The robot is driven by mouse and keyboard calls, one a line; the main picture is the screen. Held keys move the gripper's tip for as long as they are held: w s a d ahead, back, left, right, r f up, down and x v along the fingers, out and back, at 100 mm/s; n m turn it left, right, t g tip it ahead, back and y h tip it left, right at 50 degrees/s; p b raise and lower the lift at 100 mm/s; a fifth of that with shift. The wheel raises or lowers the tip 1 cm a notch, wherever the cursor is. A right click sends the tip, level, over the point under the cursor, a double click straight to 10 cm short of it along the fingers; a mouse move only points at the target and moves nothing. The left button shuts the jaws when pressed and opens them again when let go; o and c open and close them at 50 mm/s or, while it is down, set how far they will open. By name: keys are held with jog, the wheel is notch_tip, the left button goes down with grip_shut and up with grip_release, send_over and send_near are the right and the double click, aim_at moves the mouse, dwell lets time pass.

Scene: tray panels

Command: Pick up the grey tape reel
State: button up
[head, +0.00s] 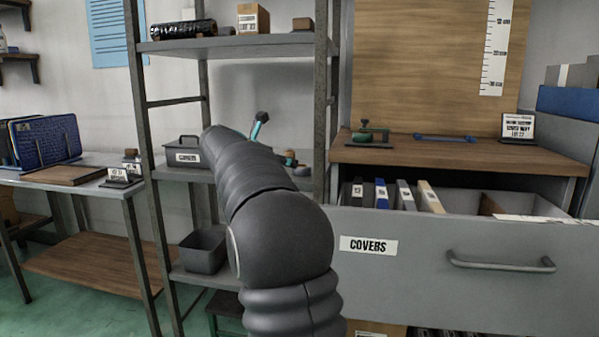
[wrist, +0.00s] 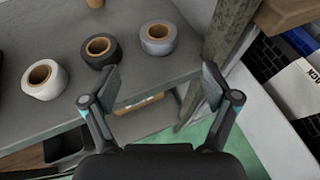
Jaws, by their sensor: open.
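The grey tape reel (wrist: 158,37), with a brown core, lies flat on a grey shelf (wrist: 128,20) near its front edge in the wrist view. A black tape reel (wrist: 101,51) lies to its left, and a white tape reel (wrist: 44,79) lies farther left. My gripper (wrist: 161,88) is open, with nothing between its fingers. In the picture its fingertips are below the grey reel, over the shelf's edge, and apart from the reel. In the head view my arm hides most of the gripper and I cannot make out the grey reel.
A shelf post (wrist: 226,35) stands right of the grey reel. An open drawer (head: 461,250) with several upright covers is right of the rack.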

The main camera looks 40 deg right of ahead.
aim_at(301, 170)
jog(key=x, duration=0.7)
jog(key=shift+a, duration=0.1)
jog(key=shift+x, duration=2.65)
jog(key=shift+r, duration=0.15)
jog(key=c, duration=1.2)
